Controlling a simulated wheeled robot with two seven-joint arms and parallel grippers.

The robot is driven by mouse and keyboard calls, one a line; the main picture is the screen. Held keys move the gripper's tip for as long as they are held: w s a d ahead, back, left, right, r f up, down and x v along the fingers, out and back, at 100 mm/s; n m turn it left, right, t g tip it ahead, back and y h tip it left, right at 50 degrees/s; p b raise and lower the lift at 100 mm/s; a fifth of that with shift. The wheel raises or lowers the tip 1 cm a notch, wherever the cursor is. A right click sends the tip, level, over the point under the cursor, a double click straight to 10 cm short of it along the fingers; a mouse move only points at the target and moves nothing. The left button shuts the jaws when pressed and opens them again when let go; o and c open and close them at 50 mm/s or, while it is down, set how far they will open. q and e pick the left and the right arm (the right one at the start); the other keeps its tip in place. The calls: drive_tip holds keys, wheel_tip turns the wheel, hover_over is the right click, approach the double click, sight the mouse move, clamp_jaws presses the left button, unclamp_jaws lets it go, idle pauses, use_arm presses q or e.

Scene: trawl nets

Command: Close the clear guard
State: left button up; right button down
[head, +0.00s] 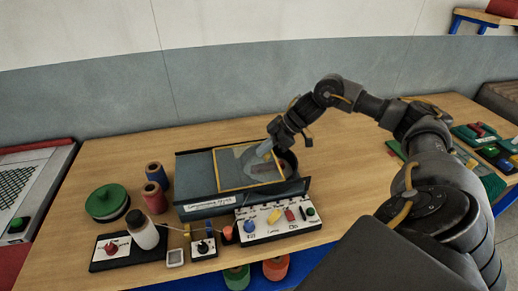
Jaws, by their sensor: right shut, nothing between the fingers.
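The clear guard (232,176) is a see-through panel with a yellow edge. It lies over the top of a dark grey machine (192,172) in the middle of the table, and I cannot tell whether it rests fully flat. A round pale part shows through it. My right gripper (267,149) reaches in from the right and is shut and empty. Its fingertips are at the guard's far right part, and I cannot tell whether they touch it. My left gripper is not in view.
A control panel (284,226) with coloured knobs stands in front of the machine. A white bottle (142,232), a green spool (107,203) and two smaller spools stand at the left. Trays with coloured pieces (478,138) lie at the right. Bare table lies behind the machine.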

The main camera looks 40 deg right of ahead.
drive_tip(key=s+d, duration=0.1)
drive_tip(key=d, duration=0.1)
drive_tip(key=s+d, duration=0.1)
drive_tip(key=d, duration=0.1)
drive_tip(key=s+d, duration=0.1)
drive_tip(key=d, duration=0.1)
drive_tip(key=shift+s+b, duration=0.15)
drive_tip(key=shift+b, duration=0.2)
drive_tip(key=shift+s+d, duration=0.2)
drive_tip(key=shift+d, duration=0.3)
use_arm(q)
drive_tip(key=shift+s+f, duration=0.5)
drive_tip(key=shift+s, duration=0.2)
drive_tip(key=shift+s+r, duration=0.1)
